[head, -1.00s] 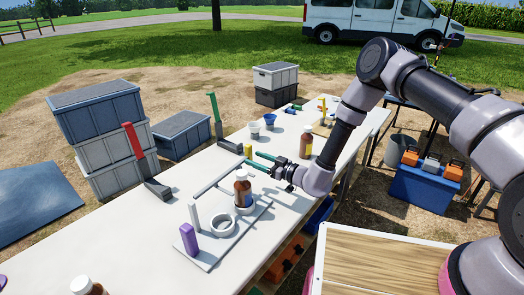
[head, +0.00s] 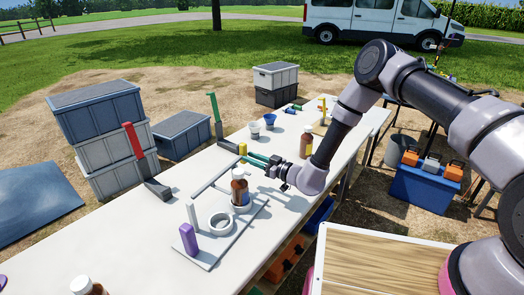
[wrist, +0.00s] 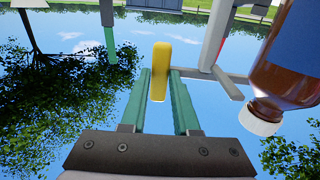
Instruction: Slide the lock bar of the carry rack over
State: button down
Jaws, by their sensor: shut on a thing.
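The carry rack's grey base plate (head: 207,262) lies on the white table, with an empty ring (head: 221,222) and a brown bottle (head: 239,188) standing in the other ring. A thin grey bar (head: 214,177) runs along the rack's far side above the plate; I take it for the lock bar. A yellow handle (head: 243,149) stands by its far end. My gripper (head: 245,157) reaches in from the right, its green fingers shut on the yellow handle. The wrist view shows the upright yellow handle (wrist: 160,68) between both fingers. A purple block (head: 188,239) stands at the near end.
The bottle (wrist: 284,75) is close beside my gripper in the wrist view. Another brown bottle (head: 306,142) stands near my wrist. The table's near left is mostly clear.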

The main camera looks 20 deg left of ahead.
aim_at(237, 161)
jog(key=shift+s+a, duration=0.2)
jog(key=shift+s, duration=0.55)
jog(key=shift+s+a, duration=0.2)
jog(key=shift+s, duration=0.6)
jog(key=shift+s+a, duration=0.2)
jog(key=shift+s, duration=0.6)
jog(key=c, duration=0.6)
grip_release()
jog(key=shift+o, duration=0.2)
jog(key=v, duration=1)
jog(key=shift+d, duration=0.35)
